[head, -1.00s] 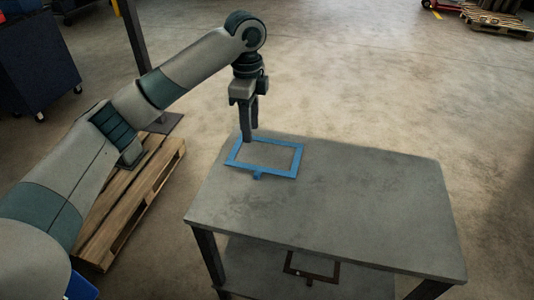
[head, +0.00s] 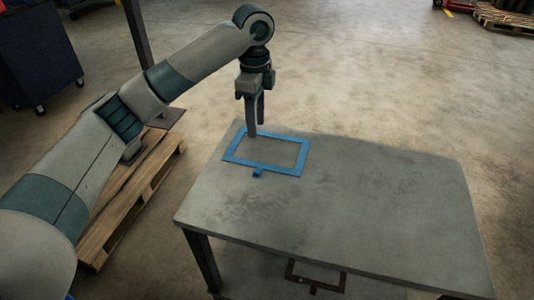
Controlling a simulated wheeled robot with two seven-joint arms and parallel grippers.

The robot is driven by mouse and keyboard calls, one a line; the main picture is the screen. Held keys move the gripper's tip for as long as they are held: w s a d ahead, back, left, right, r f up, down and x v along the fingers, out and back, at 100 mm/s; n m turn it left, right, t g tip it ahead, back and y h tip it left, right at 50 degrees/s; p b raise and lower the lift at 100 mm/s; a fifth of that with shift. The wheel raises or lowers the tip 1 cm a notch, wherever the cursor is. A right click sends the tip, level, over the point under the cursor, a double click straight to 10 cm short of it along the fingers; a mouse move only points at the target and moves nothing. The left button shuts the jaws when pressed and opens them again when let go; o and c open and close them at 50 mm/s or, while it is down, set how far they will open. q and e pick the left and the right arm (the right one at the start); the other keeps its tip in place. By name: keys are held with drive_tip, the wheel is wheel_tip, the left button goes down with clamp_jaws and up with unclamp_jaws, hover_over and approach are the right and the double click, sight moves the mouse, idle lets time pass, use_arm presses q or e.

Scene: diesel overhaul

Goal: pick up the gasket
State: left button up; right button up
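The gasket, a flat blue rectangular frame with a small tab on its near side (head: 299,158), lies on the far left part of the grey table top (head: 350,205). My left gripper (head: 257,130) points straight down over the gasket's far bar, near its left corner. Its two fingers look apart, the nearer tip just inside the frame and the other behind the bar. I cannot tell whether they touch the gasket. My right gripper is out of view.
A dark brown frame (head: 316,283) lies on the shelf under the table. A wooden pallet (head: 125,215) is on the floor left of the table, near a dark post (head: 137,55). A dark blue cabinet (head: 35,60) stands farther left. The rest of the table top is clear.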

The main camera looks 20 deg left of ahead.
sight(257, 172)
use_arm(q)
drive_tip(key=shift+s+r, duration=0.1)
drive_tip(key=shift+s, duration=0.05)
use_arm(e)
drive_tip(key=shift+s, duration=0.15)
